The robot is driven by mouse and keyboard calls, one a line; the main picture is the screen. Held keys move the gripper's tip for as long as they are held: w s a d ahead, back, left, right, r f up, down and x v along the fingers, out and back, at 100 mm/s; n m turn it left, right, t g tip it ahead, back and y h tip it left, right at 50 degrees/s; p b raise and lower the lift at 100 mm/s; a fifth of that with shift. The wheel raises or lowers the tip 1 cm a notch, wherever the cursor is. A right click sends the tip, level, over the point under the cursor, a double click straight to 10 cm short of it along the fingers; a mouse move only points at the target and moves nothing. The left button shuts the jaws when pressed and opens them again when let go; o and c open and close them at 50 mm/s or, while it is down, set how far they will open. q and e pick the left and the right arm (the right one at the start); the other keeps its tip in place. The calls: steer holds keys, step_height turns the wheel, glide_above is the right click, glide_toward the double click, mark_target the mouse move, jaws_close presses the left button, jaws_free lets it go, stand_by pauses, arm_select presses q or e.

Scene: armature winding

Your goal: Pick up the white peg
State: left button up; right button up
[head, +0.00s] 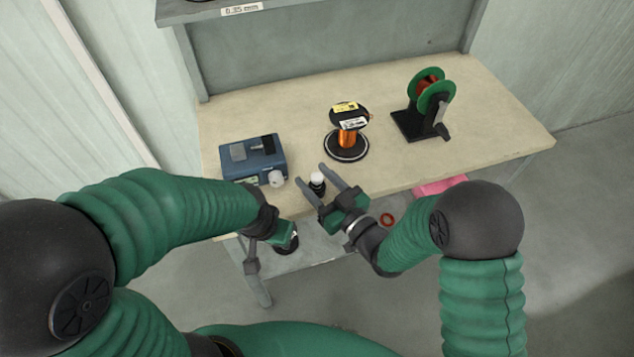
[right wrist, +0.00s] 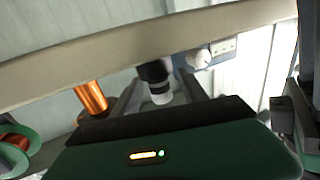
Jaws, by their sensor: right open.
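The white peg (head: 317,178) has a rounded white top above a black lower part and stands near the table's front edge. In the right wrist view the white peg (right wrist: 160,92) and its black part appear between the two fingers. My right gripper (head: 311,174) is open, with one finger on each side of the peg. I cannot tell whether either finger touches it. My left gripper (head: 268,252) hangs below and in front of the table edge, away from the peg. Its fingers are partly hidden, and I cannot tell how far apart they are.
A blue box with a white knob (head: 252,158) stands left of the peg. A spool of copper wire (head: 347,137) stands behind it. A green reel on a black stand (head: 428,100) is at the right. The tabletop (head: 480,140) is bare at the right. A red ring (head: 387,220) lies lower down.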

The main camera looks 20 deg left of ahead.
steer(key=x, duration=0.2)
steer(key=shift+w+a+f, duration=0.15)
steer(key=shift+w+a, duration=0.05)
steer(key=shift+a, duration=0.1)
steer(key=shift+d, duration=0.1)
jaws_close()
steer(key=shift+r, duration=0.55)
step_height(320, 180, up, 2)
steer(key=shift+r+p, duration=0.2)
steer(key=shift+p, duration=0.3)
steer(key=s+d+p, duration=0.3)
steer(key=s+p, duration=0.1)
steer(key=s, duration=0.3)
steer(key=s+d+r+p, duration=0.1)
steer(key=s+d+p, duration=0.3)
steer(key=s, duration=0.3)
steer(key=shift+d+r+p, duration=0.2)
steer(key=shift+r+p, duration=0.1)
steer(key=shift+p, duration=0.1)
